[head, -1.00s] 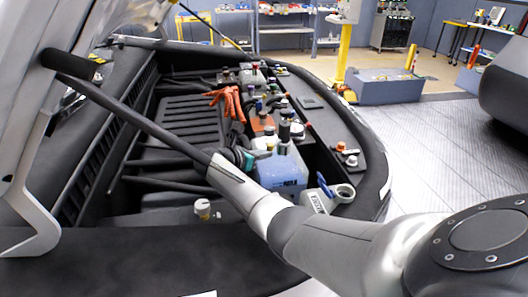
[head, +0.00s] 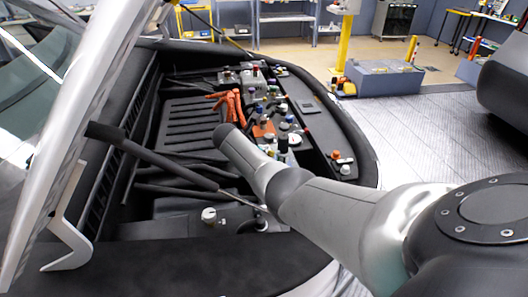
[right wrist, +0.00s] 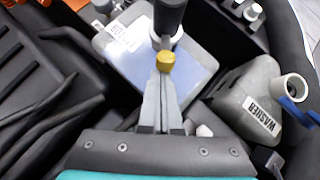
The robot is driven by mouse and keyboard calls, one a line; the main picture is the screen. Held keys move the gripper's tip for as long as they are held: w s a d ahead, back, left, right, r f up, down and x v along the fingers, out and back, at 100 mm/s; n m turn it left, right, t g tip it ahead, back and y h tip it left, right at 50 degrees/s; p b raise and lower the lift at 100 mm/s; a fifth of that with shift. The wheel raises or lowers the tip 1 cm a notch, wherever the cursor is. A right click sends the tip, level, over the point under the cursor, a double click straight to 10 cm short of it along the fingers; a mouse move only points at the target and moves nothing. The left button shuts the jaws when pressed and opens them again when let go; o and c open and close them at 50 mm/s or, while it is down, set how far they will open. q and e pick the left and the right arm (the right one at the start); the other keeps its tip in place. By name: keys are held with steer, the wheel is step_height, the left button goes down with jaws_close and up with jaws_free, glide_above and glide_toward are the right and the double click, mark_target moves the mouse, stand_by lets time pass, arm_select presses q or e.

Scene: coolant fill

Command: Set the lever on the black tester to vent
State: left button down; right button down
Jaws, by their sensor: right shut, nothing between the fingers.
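In the right wrist view, a dark upright cylinder, which looks like the black tester (right wrist: 170,14), stands over the blue-white reservoir (right wrist: 133,50). A yellow knob (right wrist: 165,62) shows at its near side; I cannot tell which lever setting it marks. My right gripper (right wrist: 162,82) is shut and empty, its fingertips pointing at the yellow knob. The tips are at or just short of the knob; contact cannot be told. In the head view my right arm hides the reservoir and the right gripper. My left gripper is not in view.
The washer bottle (right wrist: 250,100) with its open neck and blue cap stands to the right in the wrist view. A black hood strut (head: 150,155) crosses the bay's left side. A white-capped filler (head: 209,215) sits near the front.

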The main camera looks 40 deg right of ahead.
mark_target(269, 152)
steer(key=shift+d+r+y+p, duration=0.2)
steer(key=shift+r+y+p, duration=0.3)
steer(key=shift+r+y, duration=0.1)
steer(key=shift+w+d+r+y, duration=0.1)
steer(key=shift+d+r+y, duration=0.15)
steer(key=shift+y, duration=0.55)
steer(key=shift+a, duration=0.1)
steer(key=shift+r, duration=0.1)
steer(key=shift+r+p, duration=0.75)
steer(key=shift+p, duration=0.3)
